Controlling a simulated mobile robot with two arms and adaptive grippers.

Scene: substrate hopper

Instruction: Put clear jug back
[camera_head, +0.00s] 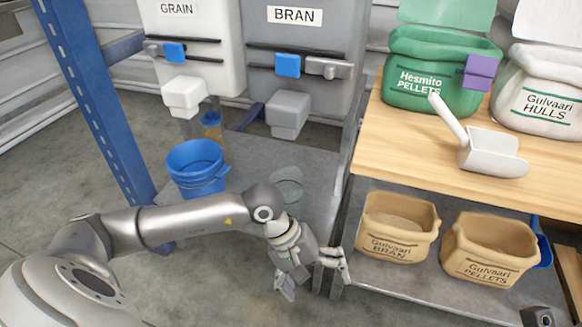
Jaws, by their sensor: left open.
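A clear jug (289,183), see-through and greyish, stands on the grey metal platform (318,172) below the bran hopper's spout. My left arm's wrist hides part of it. My left gripper (313,284) is open and empty. In the picture it shows below and to the right of the jug, in front of the platform's edge near the shelf post, and it does not hold the jug.
The grain hopper (196,60) and bran hopper (302,65) hang behind. A wooden table (400,145) holds sacks and a white scoop (490,157).

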